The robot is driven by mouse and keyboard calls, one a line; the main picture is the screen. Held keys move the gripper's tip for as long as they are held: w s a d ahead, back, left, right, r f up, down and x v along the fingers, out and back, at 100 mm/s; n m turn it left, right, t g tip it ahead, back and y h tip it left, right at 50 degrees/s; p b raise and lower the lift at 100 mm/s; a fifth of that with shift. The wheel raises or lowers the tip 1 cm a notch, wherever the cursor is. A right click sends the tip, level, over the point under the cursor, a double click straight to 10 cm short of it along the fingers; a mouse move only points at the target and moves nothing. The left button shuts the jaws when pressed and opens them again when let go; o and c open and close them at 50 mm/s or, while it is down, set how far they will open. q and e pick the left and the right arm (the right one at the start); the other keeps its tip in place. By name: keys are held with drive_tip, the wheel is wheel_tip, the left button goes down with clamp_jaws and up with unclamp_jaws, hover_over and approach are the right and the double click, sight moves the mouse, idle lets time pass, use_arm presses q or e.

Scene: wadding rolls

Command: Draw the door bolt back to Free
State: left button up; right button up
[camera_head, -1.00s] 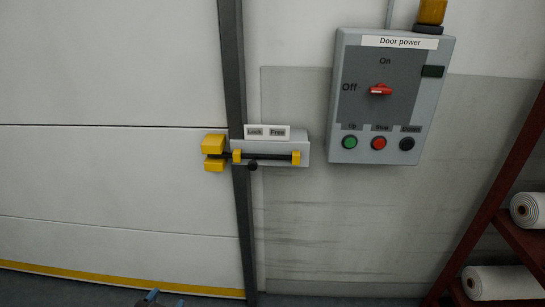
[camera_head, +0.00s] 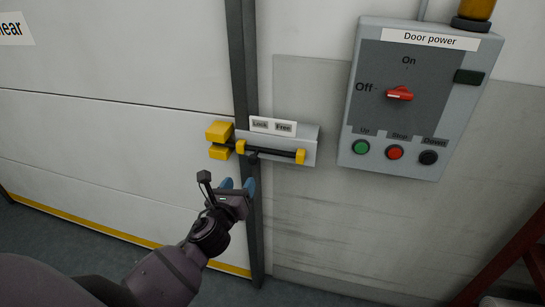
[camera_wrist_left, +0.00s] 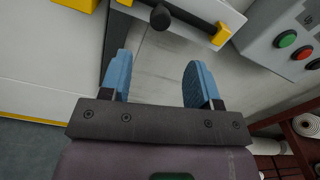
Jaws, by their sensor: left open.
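The door bolt (camera_head: 275,152) is a dark rod in yellow guides on a grey housing beside the door's edge. Its left end reaches toward the yellow keeper (camera_head: 219,131) on the door. A label plate (camera_head: 272,125) above reads Lock on the left and Free on the right. The dark round knob (camera_head: 251,158) hangs under the Lock end; it also shows in the left wrist view (camera_wrist_left: 160,17). My left gripper (camera_head: 238,186) is open, with blue fingertips just below the knob and apart from it. In the left wrist view, the knob is ahead, between the fingers' lines. My right gripper is not visible.
A grey door power box (camera_head: 422,97) is on the wall to the right, its red switch (camera_head: 399,93) pointing toward Off. A dark door post (camera_head: 243,60) runs behind my gripper. A red rack (camera_head: 510,265) stands at the lower right. The wall below the box is clear.

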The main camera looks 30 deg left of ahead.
sight(252, 162)
use_arm(q)
drive_tip(key=w+m, duration=0.1)
drive_tip(key=w, duration=0.2)
drive_tip(key=w+a+m, duration=0.1)
drive_tip(key=w+m, duration=0.1)
drive_tip(key=w, duration=0.2)
drive_tip(key=w+a+m, duration=0.1)
drive_tip(key=w+m, duration=0.1)
drive_tip(key=w, duration=0.1)
drive_tip(key=shift+w+a+r, duration=0.1)
drive_tip(key=shift+w+a, duration=0.15)
drive_tip(key=shift+w, duration=0.1)
clamp_jaws()
drive_tip(key=w+d, duration=0.1)
drive_tip(key=d, duration=0.5)
drive_tip(key=shift+w+d+p, duration=0.25)
drive_tip(key=shift+d+p, duration=0.1)
